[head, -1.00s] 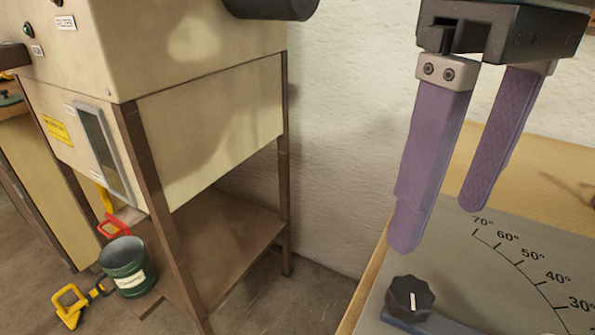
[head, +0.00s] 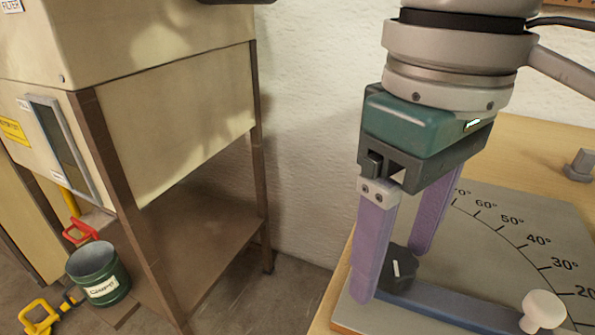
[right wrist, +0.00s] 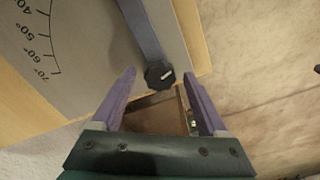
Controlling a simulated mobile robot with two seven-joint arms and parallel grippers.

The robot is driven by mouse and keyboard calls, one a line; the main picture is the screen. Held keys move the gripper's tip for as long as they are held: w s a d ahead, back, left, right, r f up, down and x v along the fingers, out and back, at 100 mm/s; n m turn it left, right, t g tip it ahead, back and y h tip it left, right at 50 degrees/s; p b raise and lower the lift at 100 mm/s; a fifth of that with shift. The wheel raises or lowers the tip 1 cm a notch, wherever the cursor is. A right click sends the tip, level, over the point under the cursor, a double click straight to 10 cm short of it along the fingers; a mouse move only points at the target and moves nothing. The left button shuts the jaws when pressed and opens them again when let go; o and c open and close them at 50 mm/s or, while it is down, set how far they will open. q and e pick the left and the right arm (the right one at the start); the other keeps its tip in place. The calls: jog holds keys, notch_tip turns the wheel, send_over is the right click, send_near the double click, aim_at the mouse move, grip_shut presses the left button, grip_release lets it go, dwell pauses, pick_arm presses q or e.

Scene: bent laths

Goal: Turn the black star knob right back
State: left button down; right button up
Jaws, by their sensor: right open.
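The black star knob (head: 400,269) with a white line on top sits at the near left corner of the grey angle plate (head: 470,245), at the end of a blue arm (head: 450,309). In the right wrist view the knob (right wrist: 159,75) shows between the fingertips, a little beyond them. My right gripper (head: 392,275) is open, its purple fingers pointing down, one on each side of the knob in the head view. I cannot tell whether a finger touches it. The near finger hides part of the plate's left edge. My left gripper is not in view.
A white knob (head: 543,311) stands on the blue arm at the right. A grey post (head: 580,165) stands on the wooden table.

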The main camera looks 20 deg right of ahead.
grip_shut()
jog(key=shift+r+p, duration=0.2)
jog(key=shift+p, duration=0.4)
jog(key=n+p, duration=0.1)
jog(key=p, duration=0.3)
jog(key=n+p, duration=0.1)
jog(key=p, duration=0.3)
jog(key=shift+s+r, duration=0.1)
jog(key=shift+r, duration=0.25)
jog(key=n+p, duration=0.2)
jog(key=p, duration=0.1)
jog(key=n+p, duration=0.1)
jog(key=p, duration=0.1)
jog(key=shift+f+n, duration=0.25)
jog(key=shift+n, duration=0.15)
jog(key=n+p, duration=0.2)
jog(key=n, duration=0.1)
jog(key=shift+f, duration=0.1)
jog(key=shift+f+n+p, duration=0.15)
jog(key=shift+n+p, duration=0.85)
jog(key=shift+n, duration=0.6)
grip_release()
